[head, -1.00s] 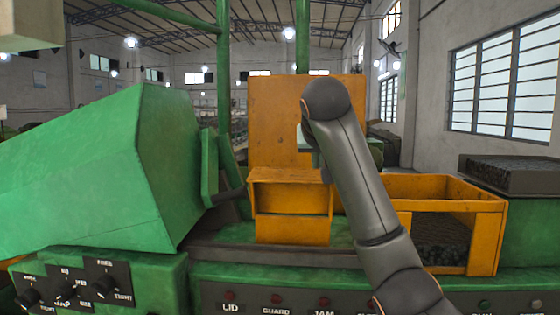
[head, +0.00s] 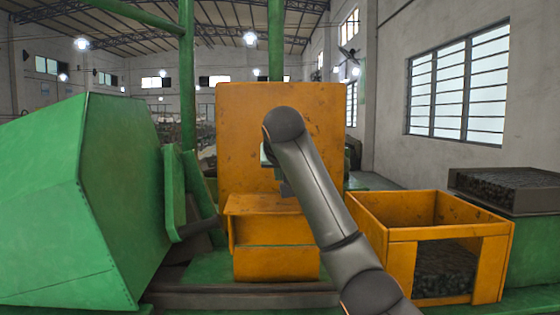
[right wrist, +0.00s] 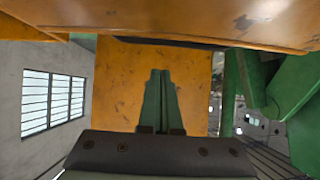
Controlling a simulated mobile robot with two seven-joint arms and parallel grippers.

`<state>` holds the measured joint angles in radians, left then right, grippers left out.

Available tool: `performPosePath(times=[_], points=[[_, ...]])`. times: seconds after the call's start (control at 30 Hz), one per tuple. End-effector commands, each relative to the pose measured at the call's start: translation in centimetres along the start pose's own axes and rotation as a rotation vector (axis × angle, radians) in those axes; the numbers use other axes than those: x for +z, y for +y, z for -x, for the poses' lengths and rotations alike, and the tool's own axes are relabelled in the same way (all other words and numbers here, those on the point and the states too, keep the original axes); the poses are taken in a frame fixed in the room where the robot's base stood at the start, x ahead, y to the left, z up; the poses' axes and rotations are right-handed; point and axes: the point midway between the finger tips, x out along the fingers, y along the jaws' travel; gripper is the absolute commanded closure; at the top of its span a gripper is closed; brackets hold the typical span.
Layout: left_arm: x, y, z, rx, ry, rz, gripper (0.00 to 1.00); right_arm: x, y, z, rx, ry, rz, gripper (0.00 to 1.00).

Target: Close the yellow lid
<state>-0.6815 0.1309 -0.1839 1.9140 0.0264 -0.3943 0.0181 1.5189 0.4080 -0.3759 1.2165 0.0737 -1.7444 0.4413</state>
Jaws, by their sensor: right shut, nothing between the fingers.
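The yellow lid (head: 240,125) is an orange-yellow scuffed panel, standing upright behind the yellow box (head: 277,262) in the head view. In the right wrist view the lid (right wrist: 120,85) fills the middle, behind my fingers. My right arm reaches up in front of the lid and hides part of it. My right gripper (right wrist: 158,78) is shut and empty, with green fingers close together. In the head view the gripper is mostly hidden behind my wrist. I cannot tell whether the fingertips touch the lid. My left gripper is not in view.
A big green housing (head: 75,200) stands at the left. An open yellow bin (head: 405,208) with dark contents stands right of the box. A dark tray (head: 500,185) of small parts is at the far right. A yellow surface (right wrist: 180,22) crosses the right wrist view's top.

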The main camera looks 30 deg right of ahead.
Motion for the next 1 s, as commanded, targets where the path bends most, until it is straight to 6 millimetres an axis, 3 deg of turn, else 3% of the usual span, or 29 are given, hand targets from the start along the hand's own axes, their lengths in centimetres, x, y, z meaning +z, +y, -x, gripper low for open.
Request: performPosePath(times=[0.1, 0.5, 1.0], points=[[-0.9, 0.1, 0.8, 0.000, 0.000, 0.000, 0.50, -0.1, 0.1, -2.6, 0.003, -0.006, 0.001, 1.00], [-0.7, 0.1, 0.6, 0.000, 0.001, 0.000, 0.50, 2.8, 0.0, -0.1, 0.000, 0.001, 0.001, 1.00], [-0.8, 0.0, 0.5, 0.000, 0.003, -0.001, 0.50, 3.2, 0.0, 0.2, 0.000, 0.001, 0.000, 1.00]])
